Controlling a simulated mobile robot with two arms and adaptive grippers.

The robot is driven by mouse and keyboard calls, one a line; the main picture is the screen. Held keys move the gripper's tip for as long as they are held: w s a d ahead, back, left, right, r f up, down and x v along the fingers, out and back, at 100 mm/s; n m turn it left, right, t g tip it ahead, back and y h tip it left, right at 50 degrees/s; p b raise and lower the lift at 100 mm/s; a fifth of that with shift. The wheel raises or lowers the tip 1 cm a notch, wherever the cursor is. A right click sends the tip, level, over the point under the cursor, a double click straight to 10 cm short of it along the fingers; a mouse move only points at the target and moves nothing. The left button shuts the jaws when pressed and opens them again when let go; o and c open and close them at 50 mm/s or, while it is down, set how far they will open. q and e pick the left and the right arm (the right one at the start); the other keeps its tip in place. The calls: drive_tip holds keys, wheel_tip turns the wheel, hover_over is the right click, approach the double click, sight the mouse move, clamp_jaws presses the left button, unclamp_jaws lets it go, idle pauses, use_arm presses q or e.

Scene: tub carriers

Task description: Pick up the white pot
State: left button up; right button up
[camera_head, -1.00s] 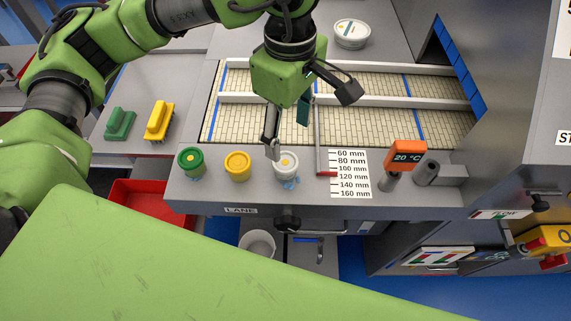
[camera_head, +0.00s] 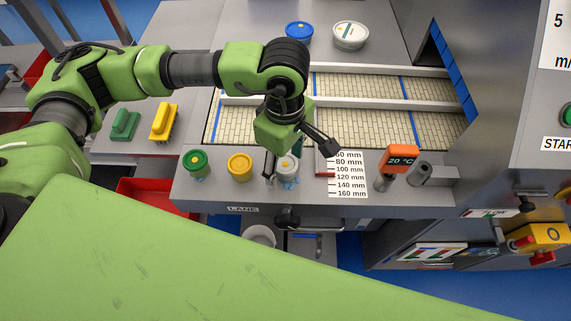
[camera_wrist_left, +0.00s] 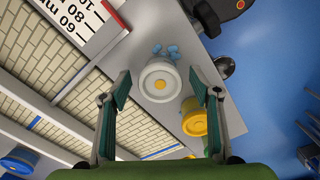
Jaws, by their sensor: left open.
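The white pot (camera_head: 292,166) with a yellow dot on its lid stands on the grey front ledge. In the head view it is partly hidden by my left gripper (camera_head: 282,158). In the left wrist view the pot (camera_wrist_left: 151,93) shows whole. There my left gripper (camera_wrist_left: 160,80) is open, with one finger on each side of the pot and gaps on both sides. I cannot tell how far above the pot the fingertips are. My right gripper is not in view.
A yellow pot (camera_head: 240,167) and a green pot (camera_head: 196,164) stand left of the white pot. Small blue pieces (camera_wrist_left: 167,50) lie beside it. White rails (camera_head: 350,103) run behind.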

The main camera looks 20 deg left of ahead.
use_arm(q)
drive_tip(key=c, duration=1.2)
drive_tip(key=shift+r, duration=0.1)
drive_tip(key=shift+c, duration=0.2)
